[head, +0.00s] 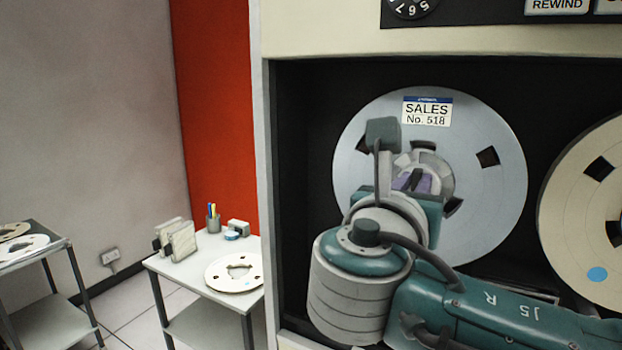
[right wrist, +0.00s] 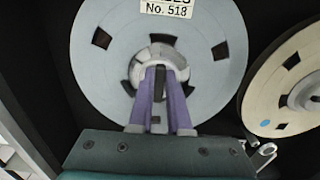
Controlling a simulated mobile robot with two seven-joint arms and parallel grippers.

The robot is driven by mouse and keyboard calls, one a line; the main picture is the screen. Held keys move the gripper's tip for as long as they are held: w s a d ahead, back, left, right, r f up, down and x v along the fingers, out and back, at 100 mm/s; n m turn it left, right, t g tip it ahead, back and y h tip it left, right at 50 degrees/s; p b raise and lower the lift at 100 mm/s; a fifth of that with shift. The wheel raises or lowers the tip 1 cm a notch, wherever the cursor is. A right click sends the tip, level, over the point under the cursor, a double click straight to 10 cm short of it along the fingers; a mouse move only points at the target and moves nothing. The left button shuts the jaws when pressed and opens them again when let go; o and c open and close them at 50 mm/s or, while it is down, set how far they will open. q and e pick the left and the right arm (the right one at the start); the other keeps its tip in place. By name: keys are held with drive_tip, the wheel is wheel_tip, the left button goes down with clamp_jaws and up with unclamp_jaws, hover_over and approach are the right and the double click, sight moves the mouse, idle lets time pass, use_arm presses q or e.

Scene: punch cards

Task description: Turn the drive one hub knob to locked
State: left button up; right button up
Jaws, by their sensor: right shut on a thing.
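The hub knob (right wrist: 159,86) sits at the centre of the grey reel (right wrist: 90,72) labelled SALES No. 518. In the right wrist view my right gripper (right wrist: 160,78) is shut on the knob, with its two purple fingers on either side of the dark bar. In the head view the same reel (head: 360,120) is mounted in the cabinet, and my right wrist and arm cover its lower middle and part of the hub. Whether the knob is at locked cannot be read. My left gripper is not in view.
A second, cream reel (head: 590,190) with a blue dot is mounted to the right in the drive cabinet (head: 330,45). A side table (head: 190,275) at left holds a loose reel (head: 232,285), a pen cup (head: 213,220) and small items. A cart (head: 45,260) stands further left.

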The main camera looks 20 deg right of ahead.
clamp_jaws()
idle(0.3)
drive_tip(key=shift+s+d+f+m+b, duration=0.15)
drive_tip(key=shift+s+f+m+b, duration=0.1)
drive_tip(key=shift+m+b, duration=2.2)
drive_tip(key=shift+s+d+f+m+b, duration=0.15)
drive_tip(key=shift+m+b, duration=1.15)
drive_tip(key=shift+m, duration=2.25)
drive_tip(key=shift+s+d+f+m+b, duration=0.15)
drive_tip(key=shift+f+m+b, duration=0.15)
drive_tip(key=shift+m+b, duration=2.15)
drive_tip(key=shift+m+p, duration=0.55)
drive_tip(key=shift+m, duration=0.1)
drive_tip(key=o, duration=0.6)
unclamp_jaws()
